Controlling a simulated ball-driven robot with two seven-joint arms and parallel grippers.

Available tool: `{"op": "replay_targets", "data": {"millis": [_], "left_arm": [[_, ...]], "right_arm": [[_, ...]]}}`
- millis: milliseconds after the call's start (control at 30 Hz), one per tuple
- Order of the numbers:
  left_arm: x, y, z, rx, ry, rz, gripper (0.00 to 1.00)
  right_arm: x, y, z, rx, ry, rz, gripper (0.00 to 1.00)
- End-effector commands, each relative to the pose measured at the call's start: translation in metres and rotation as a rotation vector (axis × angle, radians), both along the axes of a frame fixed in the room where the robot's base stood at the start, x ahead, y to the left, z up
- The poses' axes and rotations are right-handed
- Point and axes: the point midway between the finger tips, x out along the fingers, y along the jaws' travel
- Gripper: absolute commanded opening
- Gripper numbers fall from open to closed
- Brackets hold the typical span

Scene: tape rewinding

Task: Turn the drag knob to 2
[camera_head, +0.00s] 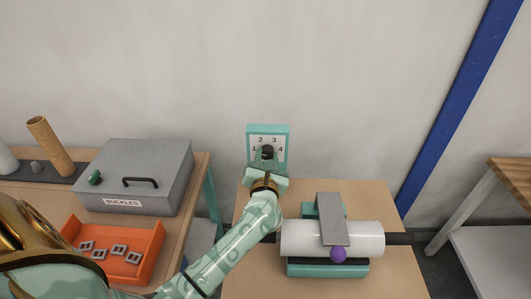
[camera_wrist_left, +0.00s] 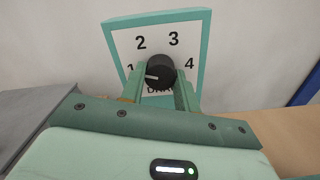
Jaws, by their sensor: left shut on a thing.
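The drag knob (camera_wrist_left: 160,66) is a black round knob on a white panel with a teal frame (camera_head: 282,129), mounted on a teal box against the wall. The panel carries the numbers 1, 2, 3 and 4 around the knob, and the lettering below it is partly hidden. The white mark on the knob points left, toward the 1. My left gripper (camera_wrist_left: 160,88) is shut on the knob, with a green finger on each side of it. In the head view the knob (camera_head: 267,151) shows just above the gripper. My right gripper is not in view.
A white roll (camera_head: 300,238) on a teal stand with a grey plate and purple ball (camera_head: 338,254) sits on the wooden table to the right. At left are a grey box labelled BUCKLES (camera_head: 150,170) and an orange tray (camera_head: 150,250) of buckles.

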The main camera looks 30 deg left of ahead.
Motion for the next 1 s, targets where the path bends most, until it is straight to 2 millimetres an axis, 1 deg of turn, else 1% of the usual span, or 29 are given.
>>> {"op": "replay_targets", "data": {"millis": [33,100,500,800,1000], "left_arm": [[0.0,0.0,0.005,0.038,0.025,-0.001,0.08],[0.0,0.0,0.005,0.095,0.06,-0.001,0.08],[-0.001,0.0,0.003,0.395,0.245,-0.002,0.08],[-0.001,0.0,0.001,0.542,0.335,-0.001,0.08],[-0.001,0.0,0.0,0.588,0.364,-0.002,0.08]], "right_arm": [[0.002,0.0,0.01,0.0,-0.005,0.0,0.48],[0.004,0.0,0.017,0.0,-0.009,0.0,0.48],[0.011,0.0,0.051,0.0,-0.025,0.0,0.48],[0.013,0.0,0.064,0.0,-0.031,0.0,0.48],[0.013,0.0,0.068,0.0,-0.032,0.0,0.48]]}}
